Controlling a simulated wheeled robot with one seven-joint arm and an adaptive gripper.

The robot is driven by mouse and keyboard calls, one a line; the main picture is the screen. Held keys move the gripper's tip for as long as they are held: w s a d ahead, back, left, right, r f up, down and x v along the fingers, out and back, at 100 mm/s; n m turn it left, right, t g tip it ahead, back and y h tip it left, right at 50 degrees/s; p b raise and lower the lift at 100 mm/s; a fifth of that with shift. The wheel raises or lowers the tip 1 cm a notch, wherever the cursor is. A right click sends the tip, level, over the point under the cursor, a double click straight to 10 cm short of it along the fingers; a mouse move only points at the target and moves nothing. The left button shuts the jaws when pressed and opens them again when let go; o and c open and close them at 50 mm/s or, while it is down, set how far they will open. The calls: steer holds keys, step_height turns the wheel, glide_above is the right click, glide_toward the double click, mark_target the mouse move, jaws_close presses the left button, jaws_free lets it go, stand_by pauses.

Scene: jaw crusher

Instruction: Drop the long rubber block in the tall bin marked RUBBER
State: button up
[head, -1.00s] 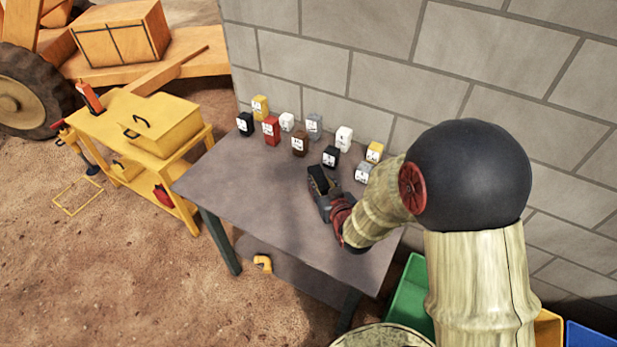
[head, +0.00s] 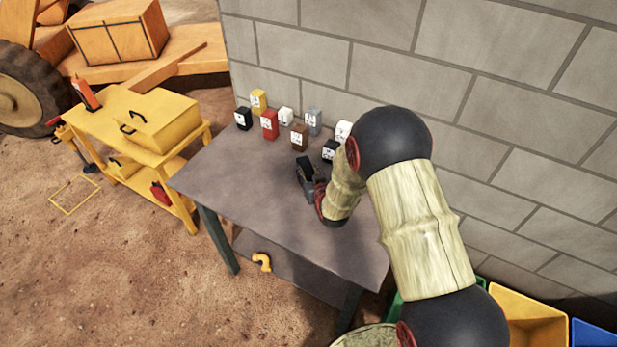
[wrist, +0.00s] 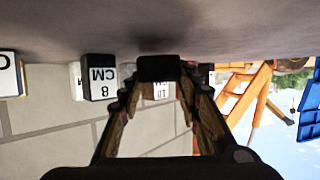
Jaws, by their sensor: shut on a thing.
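My gripper (head: 306,170) is over the grey table, shut on a dark block. In the wrist view the black block (wrist: 158,68) sits between the fingertips, close to the table surface; I cannot tell whether it touches it. Its length and any label on it do not show. Labelled blocks stand upright behind the gripper, including a black block (head: 330,150) marked 8 CM in the wrist view (wrist: 101,77), a brown block (head: 299,138) and a red block (head: 269,124). No bin marked RUBBER can be made out.
A yellow bin (head: 528,318) and a blue bin (head: 596,335) show at the lower right, partly cut off, their markings unseen. A block wall (head: 520,150) stands behind the table (head: 235,185). A yellow cart (head: 140,125) stands left. The table's left front is clear.

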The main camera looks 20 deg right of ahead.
steer(key=shift+f, duration=0.85)
steer(key=shift+f+b, duration=0.2)
steer(key=shift+b, duration=0.15)
steer(key=o, duration=1.3)
steer(key=shift+r, duration=0.15)
